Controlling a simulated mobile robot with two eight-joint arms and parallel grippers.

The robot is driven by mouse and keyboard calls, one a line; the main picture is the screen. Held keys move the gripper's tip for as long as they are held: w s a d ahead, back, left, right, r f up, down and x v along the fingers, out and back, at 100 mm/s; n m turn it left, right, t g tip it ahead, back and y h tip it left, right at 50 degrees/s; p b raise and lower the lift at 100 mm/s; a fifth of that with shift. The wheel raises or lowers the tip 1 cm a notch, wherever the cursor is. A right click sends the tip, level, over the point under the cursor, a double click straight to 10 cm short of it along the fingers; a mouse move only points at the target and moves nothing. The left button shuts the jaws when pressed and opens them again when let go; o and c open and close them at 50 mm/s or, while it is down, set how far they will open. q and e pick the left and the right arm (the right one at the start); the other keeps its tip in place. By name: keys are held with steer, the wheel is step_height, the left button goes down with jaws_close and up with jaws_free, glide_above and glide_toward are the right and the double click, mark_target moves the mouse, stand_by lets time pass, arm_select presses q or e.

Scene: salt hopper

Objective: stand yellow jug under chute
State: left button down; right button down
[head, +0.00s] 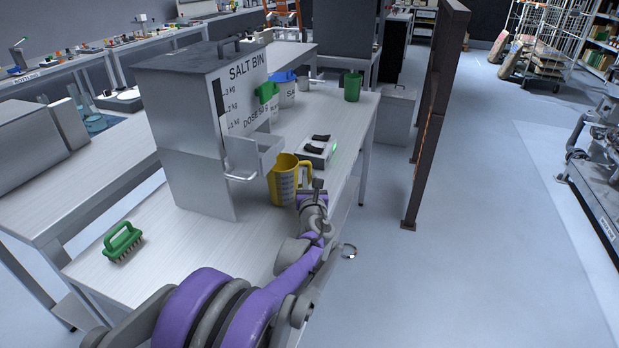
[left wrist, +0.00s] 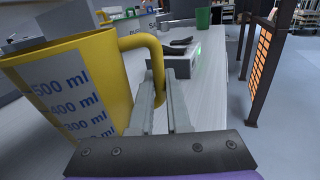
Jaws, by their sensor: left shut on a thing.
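The yellow jug (head: 283,180) stands upright on the bench, in front of the grey salt bin (head: 190,130) and just right of its metal chute (head: 262,150). In the left wrist view the jug (left wrist: 105,75) fills the left side, with a white ml scale on its wall. My left gripper (head: 316,187) is at the jug's right side, and in the left wrist view its jaws (left wrist: 160,95) are closed around the jug's handle. The jug's base is partly hidden by the bottom edge of the left wrist view. My right gripper is not in view.
A scale-like box (head: 318,152) with a black-handled item on it stands behind the jug. A green cup (head: 353,86) stands farther back. A green brush (head: 122,241) lies at the front left. The bench (head: 205,240) is clear between brush and jug.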

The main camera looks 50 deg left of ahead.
arm_select(q)
steer(key=shift+f+b, duration=0.3)
steer(key=shift+f, duration=0.3)
steer(key=c, duration=0.8)
jaws_free()
steer(key=shift+d, duration=0.1)
steer(key=p+v, duration=0.1)
steer(key=v, duration=0.9)
steer(key=shift+s+d, duration=0.25)
